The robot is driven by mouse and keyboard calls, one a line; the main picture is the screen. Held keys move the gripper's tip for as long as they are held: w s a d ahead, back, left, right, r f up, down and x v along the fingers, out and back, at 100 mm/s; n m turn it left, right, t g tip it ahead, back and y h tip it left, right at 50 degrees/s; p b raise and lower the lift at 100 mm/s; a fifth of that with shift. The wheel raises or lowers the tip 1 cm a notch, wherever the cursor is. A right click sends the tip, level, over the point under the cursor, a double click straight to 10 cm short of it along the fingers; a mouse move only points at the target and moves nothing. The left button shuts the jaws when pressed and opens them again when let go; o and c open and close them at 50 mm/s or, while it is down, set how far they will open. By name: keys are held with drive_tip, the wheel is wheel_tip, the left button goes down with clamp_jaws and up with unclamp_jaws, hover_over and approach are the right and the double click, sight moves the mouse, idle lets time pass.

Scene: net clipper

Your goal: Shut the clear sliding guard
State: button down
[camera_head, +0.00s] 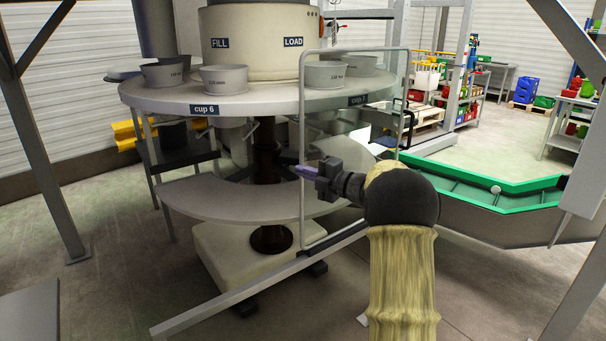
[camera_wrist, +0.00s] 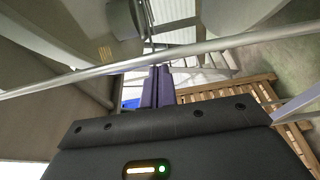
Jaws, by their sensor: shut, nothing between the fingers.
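The clear guard is a see-through panel in a grey tubular frame (camera_head: 302,110), standing upright before the right part of the round machine. Its black handle (camera_head: 409,128) is on the right side. A long grey rail (camera_head: 240,290) runs below it. My gripper (camera_head: 299,171) is shut and empty, its purple fingers pointing left at the frame's left upright. I cannot tell whether they touch it. In the wrist view, the shut fingers (camera_wrist: 155,82) reach towards a grey bar (camera_wrist: 215,46) that crosses just beyond or over their tips. My arm hides part of the guard's lower right.
The round table (camera_head: 270,103) carries several grey cups (camera_head: 224,79) under the FILL and LOAD drum (camera_head: 255,40). A curved lower shelf (camera_head: 230,200) sits behind the guard. A green-edged trough (camera_head: 500,195) is at right. A wooden pallet (camera_wrist: 225,92) shows in the wrist view.

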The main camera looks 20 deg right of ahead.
drive_tip(key=s+d+b, duration=0.1)
drive_tip(key=s+d, duration=0.1)
drive_tip(key=s, duration=0.7)
drive_tip(key=shift+d+b, duration=0.15)
drive_tip(key=shift+b, duration=0.2)
drive_tip(key=shift+w, duration=0.1)
